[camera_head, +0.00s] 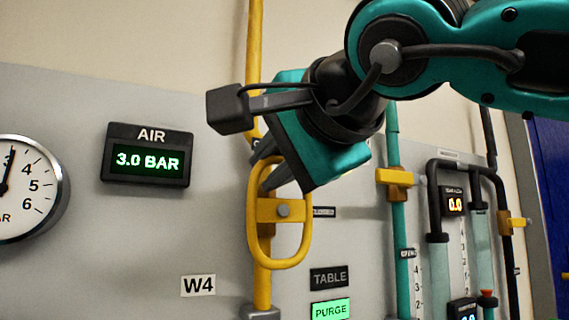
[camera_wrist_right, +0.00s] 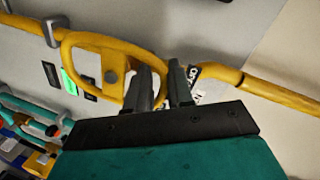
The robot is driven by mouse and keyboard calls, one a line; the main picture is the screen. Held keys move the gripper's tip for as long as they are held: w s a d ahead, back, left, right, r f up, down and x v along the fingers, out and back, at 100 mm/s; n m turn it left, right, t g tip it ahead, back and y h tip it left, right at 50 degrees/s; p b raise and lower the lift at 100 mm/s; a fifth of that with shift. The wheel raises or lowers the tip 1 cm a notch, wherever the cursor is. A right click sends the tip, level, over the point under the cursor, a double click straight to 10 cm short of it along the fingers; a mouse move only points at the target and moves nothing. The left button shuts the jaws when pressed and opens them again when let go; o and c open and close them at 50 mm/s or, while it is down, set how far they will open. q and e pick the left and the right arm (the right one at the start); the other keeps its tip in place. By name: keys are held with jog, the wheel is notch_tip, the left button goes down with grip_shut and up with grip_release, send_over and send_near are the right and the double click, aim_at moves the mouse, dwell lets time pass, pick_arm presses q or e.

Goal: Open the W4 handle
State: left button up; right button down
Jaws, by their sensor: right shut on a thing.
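The W4 handle (camera_head: 296,247) is a yellow oval loop on a vertical yellow pipe, with a yellow block and a grey bolt at its middle. The W4 label (camera_head: 198,285) is on the grey panel to its lower left. My right gripper (camera_head: 264,168) comes down from the upper right and is shut on the top end of the loop. In the right wrist view, the handle (camera_wrist_right: 84,38) runs to the dark fingers (camera_wrist_right: 163,82), one finger on each side of the loop's end. The gripper body hides part of the pipe above. My left gripper is not in view.
An AIR display (camera_head: 148,158) reading 3.0 BAR and a round gauge (camera_head: 25,188) are at left. A lit PURGE sign (camera_head: 330,310) sits below a dark TABLE sign (camera_head: 329,278). A teal pipe with a yellow valve (camera_head: 395,180) and dark piping (camera_head: 433,195) stand close on the right.

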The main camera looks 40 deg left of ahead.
jog(key=shift+r, duration=0.1)
jog(key=c, duration=1.2)
grip_release()
jog(key=shift+d, duration=0.1)
